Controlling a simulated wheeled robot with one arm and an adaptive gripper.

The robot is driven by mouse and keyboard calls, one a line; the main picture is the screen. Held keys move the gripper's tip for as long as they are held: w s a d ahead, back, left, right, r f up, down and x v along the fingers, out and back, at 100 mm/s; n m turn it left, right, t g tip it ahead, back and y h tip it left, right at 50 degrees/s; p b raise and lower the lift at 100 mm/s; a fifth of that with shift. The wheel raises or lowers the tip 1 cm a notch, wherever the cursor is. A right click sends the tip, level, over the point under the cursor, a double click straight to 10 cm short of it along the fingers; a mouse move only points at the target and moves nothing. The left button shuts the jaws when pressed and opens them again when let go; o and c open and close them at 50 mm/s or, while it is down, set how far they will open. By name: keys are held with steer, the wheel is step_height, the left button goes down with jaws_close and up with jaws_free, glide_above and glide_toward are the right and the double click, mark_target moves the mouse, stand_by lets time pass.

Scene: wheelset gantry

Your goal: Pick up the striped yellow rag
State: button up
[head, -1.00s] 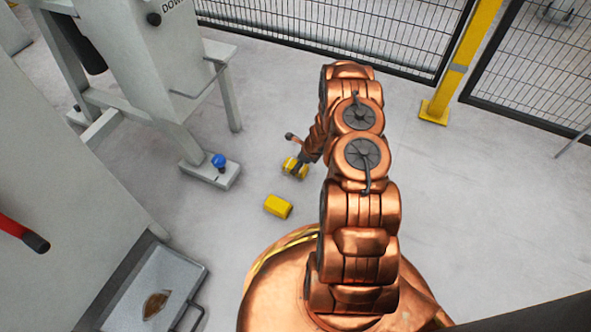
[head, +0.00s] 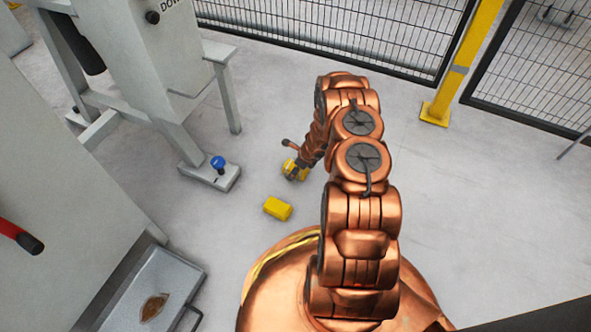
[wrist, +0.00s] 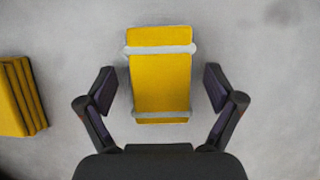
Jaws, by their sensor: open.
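The striped yellow rag (wrist: 160,85) lies on the floor, yellow with two pale grey bands across it. In the wrist view it is in the middle, between the two fingers of my gripper (wrist: 160,94). The fingers are open, with a gap on each side of the rag. In the head view my gripper (head: 294,174) is at the rag (head: 289,166), which it and my wrist partly hide. I cannot tell the exact height of the fingertips above the floor.
A second yellow folded rag (head: 278,208), without visible bands, lies nearby; it also shows in the wrist view (wrist: 20,97). A blue knob (head: 218,162) sits on a grey machine foot (head: 208,177) to the left. A metal tray (head: 165,280) is at lower left. Floor right of my arm is clear.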

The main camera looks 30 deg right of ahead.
mark_target(292, 166)
steer(key=shift+f, duration=0.1)
stand_by(0.3)
steer(key=c, duration=1.2)
steer(key=shift+c, duration=0.2)
steer(key=shift+d+r+b, duration=0.1)
steer(key=shift+r+b, duration=0.15)
steer(key=shift+b, duration=0.05)
step_height(292, 166, up, 4)
steer(key=p, duration=0.2)
steer(key=shift+p, duration=0.3)
steer(key=shift+s+f, duration=0.15)
steer(key=shift+s, duration=0.5)
steer(key=shift+s+a+r+p, duration=0.15)
steer(key=shift+s+a+p, duration=0.2)
steer(key=shift+s, duration=1.2)
steer(key=shift+s+a+r+p, duration=0.2)
steer(key=shift+s+a+p, duration=0.15)
steer(key=shift+s, duration=1.15)
steer(key=shift+s+a+r+p, duration=0.15)
steer(key=shift+s+a+p, duration=0.15)
steer(key=shift+s, duration=1.25)
steer(key=shift+s+a+r+p, duration=0.15)
steer(key=shift+s+p, duration=0.4)
steer(key=shift+s, duration=0.8)
steer(key=shift+s+a+r+p, duration=0.15)
steer(key=shift+s+p, duration=0.35)
steer(key=shift+s, duration=0.8)
